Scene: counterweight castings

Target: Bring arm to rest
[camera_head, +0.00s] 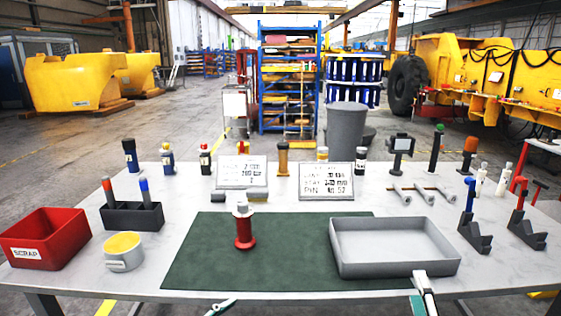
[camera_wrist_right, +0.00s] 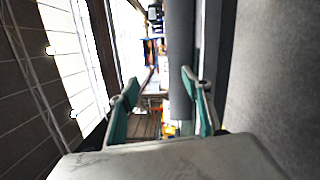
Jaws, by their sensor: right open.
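My right gripper (camera_head: 421,288) shows at the bottom of the head view, at the table's front edge just below the grey tray. In the right wrist view the right gripper (camera_wrist_right: 164,95) is open, its two green-padded fingers apart with nothing between them. A small part of my left gripper (camera_head: 220,306) shows at the bottom edge, in front of the green mat; most of it is out of frame, and its jaws cannot be judged.
A red spool-like part (camera_head: 244,230) stands upright on the green mat (camera_head: 200,265). The grey tray (camera_head: 398,268) looks empty. A red scrap bin (camera_head: 40,255), a pot (camera_head: 122,262), a dark holder (camera_head: 132,217), sign plates (camera_head: 326,190) and dark stands (camera_head: 472,235) crowd the table.

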